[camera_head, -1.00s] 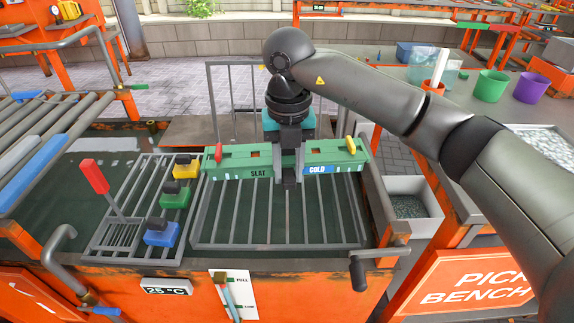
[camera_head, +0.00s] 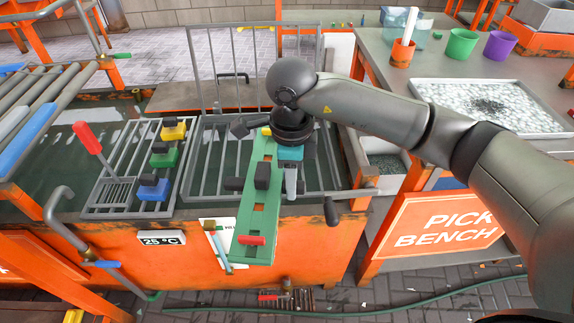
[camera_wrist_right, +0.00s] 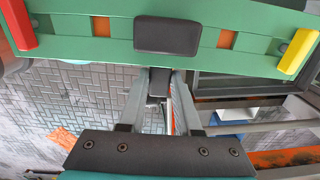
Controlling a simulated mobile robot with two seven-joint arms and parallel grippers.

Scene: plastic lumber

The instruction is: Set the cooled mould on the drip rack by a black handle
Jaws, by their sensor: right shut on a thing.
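The mould (camera_head: 258,212) is a long green bar with a red clamp at its near end, a yellow one at its far end and black handles. My right gripper (camera_head: 288,182) is shut on a black handle at its side. In the right wrist view the green mould (camera_wrist_right: 110,52) lies across the top, with the black handle (camera_wrist_right: 158,84) between the fingers. The mould points towards me, its near end over the tank's front edge. A barred metal rack (camera_head: 205,165) is behind and below it; I cannot tell if they touch. My left gripper is not in view.
A second barred rack (camera_head: 118,172) at left holds yellow, green and blue blocks and a red-handled tool (camera_head: 90,140). The pick bench (camera_head: 385,60) at right carries a granule tray (camera_head: 490,88) and cups.

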